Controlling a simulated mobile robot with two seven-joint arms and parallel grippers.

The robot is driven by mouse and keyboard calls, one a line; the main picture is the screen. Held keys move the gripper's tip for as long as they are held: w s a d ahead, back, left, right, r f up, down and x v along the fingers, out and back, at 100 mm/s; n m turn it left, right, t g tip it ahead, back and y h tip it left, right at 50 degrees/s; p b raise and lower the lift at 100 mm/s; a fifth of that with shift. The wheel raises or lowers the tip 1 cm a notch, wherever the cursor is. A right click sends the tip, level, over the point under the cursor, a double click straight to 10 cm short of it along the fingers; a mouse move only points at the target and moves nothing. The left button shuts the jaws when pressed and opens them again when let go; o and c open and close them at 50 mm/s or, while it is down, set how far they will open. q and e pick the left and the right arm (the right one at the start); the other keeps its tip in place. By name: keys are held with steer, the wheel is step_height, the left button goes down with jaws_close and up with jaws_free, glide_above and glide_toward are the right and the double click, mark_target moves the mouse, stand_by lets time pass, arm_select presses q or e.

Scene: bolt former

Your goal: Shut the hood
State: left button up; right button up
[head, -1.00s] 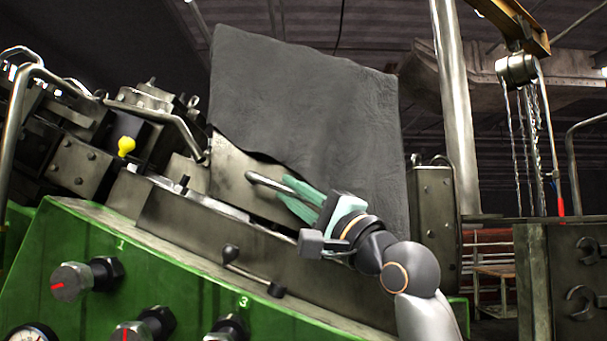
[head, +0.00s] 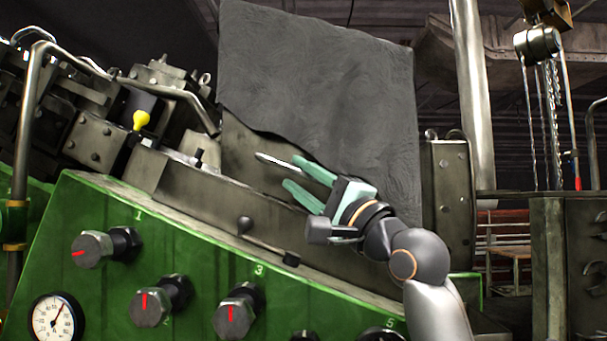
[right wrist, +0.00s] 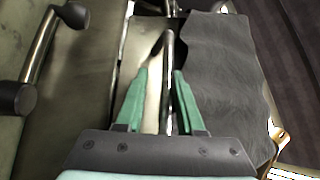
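The hood, a metal panel (head: 245,140) with a large dark grey sheet (head: 320,85) above it, stands steeply raised over the green machine. A bar handle (head: 272,160) sticks out from the metal panel. My right gripper (head: 300,178) is at this handle, its green fingers spread apart. In the right wrist view the handle (right wrist: 168,75) runs between the two open fingers (right wrist: 160,85), closer to the right one; I cannot tell whether they touch. The grey sheet (right wrist: 220,85) lies to the right there. My left gripper is not in view.
The green front (head: 110,280) carries several knobs and a gauge (head: 57,317). A small lever (head: 265,243) lies below my right gripper. Bent pipes (head: 30,110) and a yellow knob (head: 141,119) are at the left. A metal post (head: 470,100) and hanging chains (head: 553,100) are at the right.

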steer(key=shift+o, duration=0.9)
steer(key=b+v, duration=0.1)
steer(key=v, duration=1.1)
steer(key=shift+s+f+b, duration=0.15)
steer(key=shift+b, duration=0.25)
steer(key=shift+d, duration=0.1)
